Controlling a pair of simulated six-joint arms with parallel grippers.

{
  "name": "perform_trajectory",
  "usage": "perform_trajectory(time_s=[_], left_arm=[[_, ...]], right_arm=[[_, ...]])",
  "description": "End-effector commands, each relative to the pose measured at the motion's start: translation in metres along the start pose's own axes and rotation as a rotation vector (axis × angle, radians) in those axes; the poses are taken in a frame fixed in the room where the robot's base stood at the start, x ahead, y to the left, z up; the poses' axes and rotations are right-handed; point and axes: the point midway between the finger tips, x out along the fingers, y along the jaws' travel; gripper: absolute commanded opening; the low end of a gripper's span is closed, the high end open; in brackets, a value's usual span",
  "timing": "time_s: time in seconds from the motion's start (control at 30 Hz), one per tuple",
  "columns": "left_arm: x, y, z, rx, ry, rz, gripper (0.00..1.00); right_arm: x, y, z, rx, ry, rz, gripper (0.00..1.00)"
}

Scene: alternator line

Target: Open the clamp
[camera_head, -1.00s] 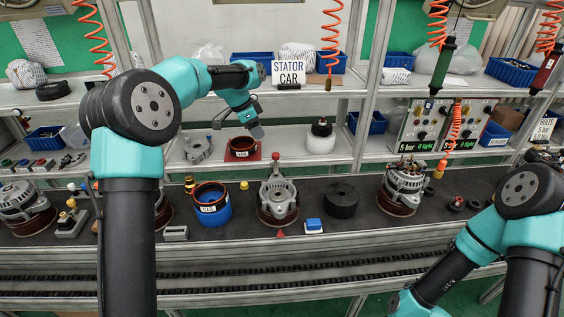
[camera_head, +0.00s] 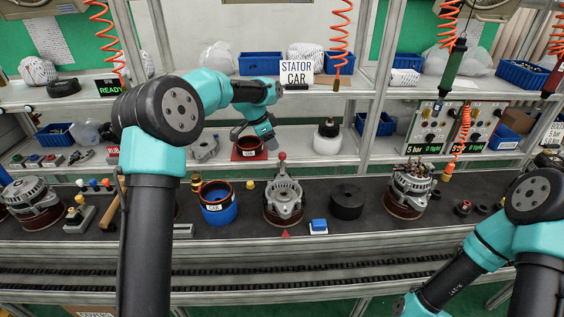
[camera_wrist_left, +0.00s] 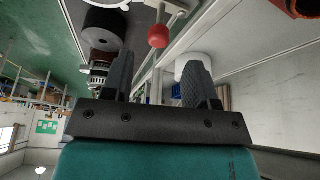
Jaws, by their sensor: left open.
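The clamp is a lever with a red ball knob (camera_head: 282,157), standing upright at the back of a grey alternator housing (camera_head: 284,196) in the middle of the dark bench. In the left wrist view the red knob (camera_wrist_left: 158,37) lies beyond the fingertips, in line with the gap between them, and touches neither finger. My left gripper (camera_head: 270,145) is open and empty, just up and left of the knob in the head view. It also shows in the left wrist view (camera_wrist_left: 157,75). My right arm shows at the lower right, but its fingers are out of view.
A blue stator pot (camera_head: 218,208) stands left of the housing and a black cylinder (camera_head: 347,202) right of it. A blue button box (camera_head: 318,227) sits in front. A red tray (camera_head: 238,155) with a copper ring is on the shelf behind. Another alternator (camera_head: 410,190) stands farther right.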

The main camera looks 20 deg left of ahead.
Motion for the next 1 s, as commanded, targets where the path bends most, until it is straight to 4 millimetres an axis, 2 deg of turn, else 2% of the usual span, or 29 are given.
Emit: perform_trajectory(time_s=[0.4,0.6,0.77,1.0], left_arm=[[0.073,0.0,0.0,0.0,-0.002,0.002,0.53],[0.099,0.0,0.0,0.0,-0.001,0.001,0.53],[0.107,0.0,0.0,0.0,0.0,0.0,0.53],[0.108,0.0,0.0,0.0,0.0,-0.001,0.53]], right_arm=[[0.0,0.0,0.0,0.0,0.0,0.0,0.72],[0.0,0.0,0.0,0.0,0.0,0.0,0.72],[0.0,0.0,0.0,0.0,0.0,0.0,0.72],[0.0,0.0,0.0,0.0,0.0,0.0,0.72]])
